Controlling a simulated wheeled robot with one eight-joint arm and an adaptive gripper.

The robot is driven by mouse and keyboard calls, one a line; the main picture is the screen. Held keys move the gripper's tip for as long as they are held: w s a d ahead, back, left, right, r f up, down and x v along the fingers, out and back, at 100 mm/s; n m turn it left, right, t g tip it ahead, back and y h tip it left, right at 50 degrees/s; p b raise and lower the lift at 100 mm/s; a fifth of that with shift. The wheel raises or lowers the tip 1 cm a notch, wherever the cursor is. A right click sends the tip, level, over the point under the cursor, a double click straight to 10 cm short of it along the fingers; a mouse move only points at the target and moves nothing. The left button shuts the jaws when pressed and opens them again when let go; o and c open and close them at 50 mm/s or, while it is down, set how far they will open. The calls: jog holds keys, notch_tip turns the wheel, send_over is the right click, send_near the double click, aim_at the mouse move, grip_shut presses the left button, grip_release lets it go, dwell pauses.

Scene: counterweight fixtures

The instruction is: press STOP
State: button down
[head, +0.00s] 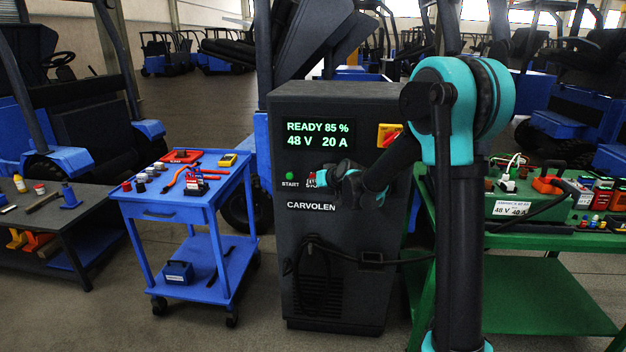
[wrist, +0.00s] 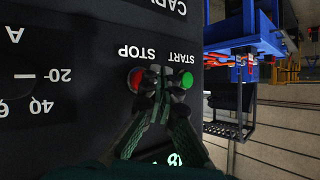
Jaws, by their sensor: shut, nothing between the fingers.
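The dark charger cabinet (head: 335,262) carries a green START button (head: 290,177) and a red STOP button beside it. In the head view my gripper (head: 324,178) is at the STOP button and hides most of it and its label. The wrist view shows the panel upside down. There my gripper (wrist: 157,72) is shut and empty, its fingertips over the panel just below the STOP lettering. The red STOP button (wrist: 134,78) shows at the left finger's edge, partly covered. The green START button (wrist: 186,80) is right of the fingers. I cannot tell whether the fingertips touch STOP.
The cabinet display (head: 318,133) reads READY 85 %, 48 V, 20 A. A red and yellow switch (head: 389,135) is at its upper right. A blue tool cart (head: 172,210) stands left, a green bench (head: 545,240) right. A dark cable (head: 372,259) hangs across the cabinet front.

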jog(key=s, duration=0.4)
jog(key=shift+s+a, duration=0.1)
jog(key=shift+s, duration=0.2)
dwell(0.5)
jog(key=s+d+f+m+g+h, duration=0.1)
jog(key=s+d+f, duration=0.3)
jog(key=s+d, duration=0.5)
jog(key=s+d+f+m+g+h, duration=0.2)
jog(key=s+d, duration=0.8)
jog(key=s, duration=0.5)
jog(key=s+d+f+m+g+h, duration=0.1)
jog(key=s+d+f+g+h, duration=0.1)
jog(key=s+d+f+h, duration=0.2)
jog(key=s+d+f, duration=0.3)
jog(key=s+d, duration=0.2)
jog(key=s, duration=0.3)
jog(key=shift+d+g, duration=0.25)
jog(key=shift+g, duration=0.15)
